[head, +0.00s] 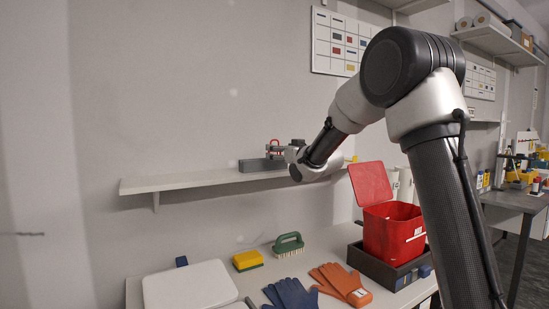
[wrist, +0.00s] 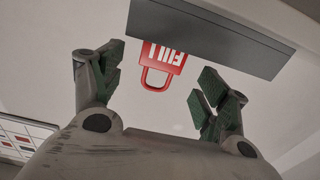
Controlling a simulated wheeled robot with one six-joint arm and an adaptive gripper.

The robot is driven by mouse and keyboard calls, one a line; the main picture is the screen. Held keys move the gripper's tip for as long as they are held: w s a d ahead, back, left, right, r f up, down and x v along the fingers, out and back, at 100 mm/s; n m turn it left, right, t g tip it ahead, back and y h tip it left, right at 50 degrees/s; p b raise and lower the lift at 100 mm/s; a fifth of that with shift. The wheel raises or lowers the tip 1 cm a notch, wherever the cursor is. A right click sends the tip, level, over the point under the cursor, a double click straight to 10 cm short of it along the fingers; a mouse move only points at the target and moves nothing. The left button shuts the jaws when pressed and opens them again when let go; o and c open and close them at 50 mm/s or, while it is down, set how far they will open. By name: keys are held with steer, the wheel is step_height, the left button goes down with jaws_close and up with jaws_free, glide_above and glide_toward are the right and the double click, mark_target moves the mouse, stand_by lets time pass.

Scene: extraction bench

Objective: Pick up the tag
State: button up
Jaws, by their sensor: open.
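The tag (head: 275,146) is a small red-and-white piece with a loop at its top, upright at a grey block (head: 262,165) on the wall shelf. In the wrist view the tag (wrist: 163,62) appears upside down with the lettering "FULL", its far end meeting the grey block (wrist: 205,38). My gripper (head: 297,146) is at the shelf, close to the tag's right in the head view. In the wrist view my gripper (wrist: 158,72) is open, one finger on either side of the tag, with clear gaps and no visible contact. Head view detail there is small.
The shelf (head: 185,181) runs along the wall. Below it, the bench holds a red lidded bin (head: 390,235) in a dark tray, a green brush (head: 288,245), a yellow sponge (head: 247,260), blue and orange gloves (head: 340,283) and a white board (head: 188,287).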

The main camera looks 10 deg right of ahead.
mark_target(275, 153)
steer(key=x, duration=0.4)
steer(key=shift+w+a+f, duration=0.1)
steer(key=shift+w+a, duration=0.05)
steer(key=shift+w, duration=0.2)
steer(key=shift+c, duration=0.4)
steer(key=c, duration=0.9)
